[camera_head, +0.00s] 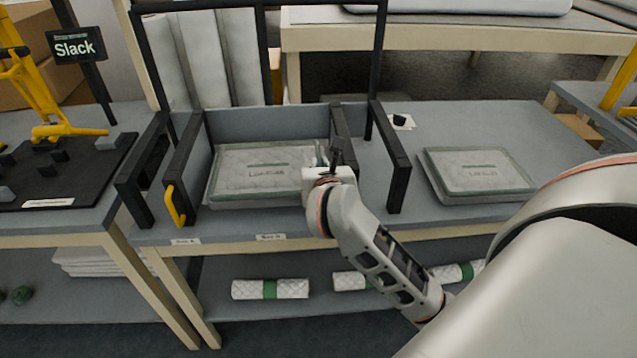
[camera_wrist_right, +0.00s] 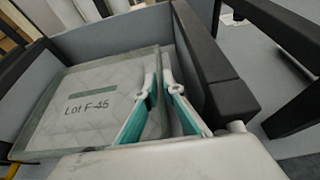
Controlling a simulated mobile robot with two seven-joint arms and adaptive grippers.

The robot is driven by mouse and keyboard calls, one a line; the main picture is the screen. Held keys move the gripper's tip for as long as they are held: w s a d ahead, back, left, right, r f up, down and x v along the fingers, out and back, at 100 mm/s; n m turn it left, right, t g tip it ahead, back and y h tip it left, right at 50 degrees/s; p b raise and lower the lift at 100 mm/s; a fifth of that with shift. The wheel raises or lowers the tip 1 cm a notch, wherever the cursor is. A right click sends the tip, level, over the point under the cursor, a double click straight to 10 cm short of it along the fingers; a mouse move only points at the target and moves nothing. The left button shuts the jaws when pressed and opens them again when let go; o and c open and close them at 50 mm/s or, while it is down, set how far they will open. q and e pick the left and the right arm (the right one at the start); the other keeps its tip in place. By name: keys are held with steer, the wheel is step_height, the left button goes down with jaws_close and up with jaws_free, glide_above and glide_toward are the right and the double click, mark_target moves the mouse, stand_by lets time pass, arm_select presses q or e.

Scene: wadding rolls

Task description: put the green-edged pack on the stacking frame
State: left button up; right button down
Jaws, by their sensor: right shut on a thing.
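A clear-wrapped pale quilted pack with green edging (camera_head: 250,172) lies between the dark side rails of the stacking frame (camera_head: 181,165). My right gripper (camera_head: 325,165) is at the pack's right edge, beside the frame's right wall. In the right wrist view, my right gripper's teal-padded fingers (camera_wrist_right: 165,98) are shut on that edge. I cannot tell whether the pack rests fully on the base. My left gripper is not in view.
A second wrapped pack with grey-green edges (camera_head: 478,172) lies on the table to the right. A yellow handle (camera_head: 175,205) is at the frame's front left. White rolls with green bands (camera_head: 270,289) lie on the lower shelf. A "Slack" sign (camera_head: 76,46) stands at left.

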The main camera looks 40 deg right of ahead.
step_height(320, 180, down, 5)
steer(key=shift+r+b, duration=0.1)
steer(key=shift+b, duration=0.5)
steer(key=shift+f, duration=0.2)
steer(key=shift+r, duration=0.1)
steer(key=c, duration=2.2)
jaws_free()
steer(key=shift+o, duration=0.2)
